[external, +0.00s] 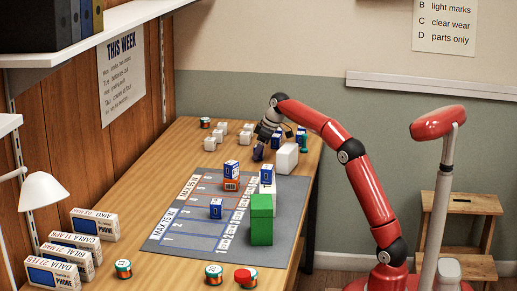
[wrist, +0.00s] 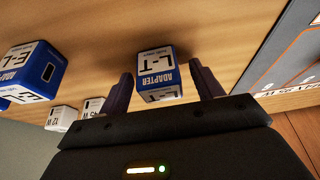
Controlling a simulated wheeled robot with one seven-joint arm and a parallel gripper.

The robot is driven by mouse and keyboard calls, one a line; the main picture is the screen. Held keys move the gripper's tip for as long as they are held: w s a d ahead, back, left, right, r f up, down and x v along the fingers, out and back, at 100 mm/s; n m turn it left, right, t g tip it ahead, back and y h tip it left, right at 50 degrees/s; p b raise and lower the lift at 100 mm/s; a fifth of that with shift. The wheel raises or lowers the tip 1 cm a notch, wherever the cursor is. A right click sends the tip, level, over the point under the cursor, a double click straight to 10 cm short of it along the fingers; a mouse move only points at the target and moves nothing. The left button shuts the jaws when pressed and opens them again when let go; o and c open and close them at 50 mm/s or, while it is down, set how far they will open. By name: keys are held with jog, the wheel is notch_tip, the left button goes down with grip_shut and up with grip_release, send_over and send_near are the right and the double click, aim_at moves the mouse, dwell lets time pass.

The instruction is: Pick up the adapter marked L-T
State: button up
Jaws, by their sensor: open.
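The adapter marked L-T (wrist: 159,72), a blue and white block, stands on the wooden table in the wrist view, its lettering upside down there. My gripper (wrist: 165,85) is open, with one dark finger to each side of this adapter and a visible gap on both sides. In the external view my gripper (external: 258,152) is low over the far part of the table. Blue and white blocks (external: 276,141) show beside it there, but I cannot read which one is L-T.
Another adapter (wrist: 36,70) and small white blocks (wrist: 62,118) stand left of my gripper in the wrist view. In the external view a white block (external: 286,158) is close to my gripper. The grey mat (external: 180,240) holds adapters and a green box (external: 262,222).

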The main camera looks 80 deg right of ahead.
jog(key=shift+c, duration=0.4)
jog(key=c, duration=1)
jog(key=shift+r, duration=0.1)
notch_tip(320, 180, up, 8)
jog(key=p, duration=0.4)
jog(key=shift+r, duration=0.1)
jog(key=shift+w+d+r, duration=0.1)
jog(key=shift+w+r, duration=0.05)
jog(key=shift+r, duration=0.7)
